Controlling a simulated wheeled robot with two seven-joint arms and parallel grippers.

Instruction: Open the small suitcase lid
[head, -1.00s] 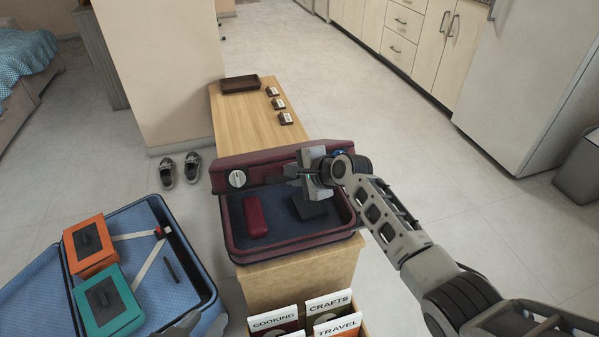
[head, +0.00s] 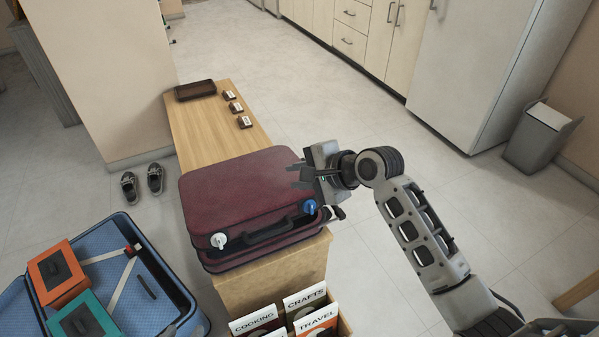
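The small suitcase is dark red and lies on the near end of the wooden bench. Its lid (head: 240,187) is down over the base (head: 262,256), with what looks like a narrow dark gap along the front; I cannot tell if it is fully shut. The front has a dark handle (head: 268,231), a white round latch (head: 219,240) at left and a blue one (head: 310,206) at right. My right gripper (head: 296,175) is at the lid's right side, fingers apart, with nothing visible between them.
A blue open suitcase (head: 125,235) with an orange box (head: 57,272) and a teal box (head: 85,318) lies at left. A file crate (head: 345,325) stands in front. The bench (head: 205,130) holds a tray (head: 195,90) and small labelled blocks. Shoes (head: 143,183) are on the floor.

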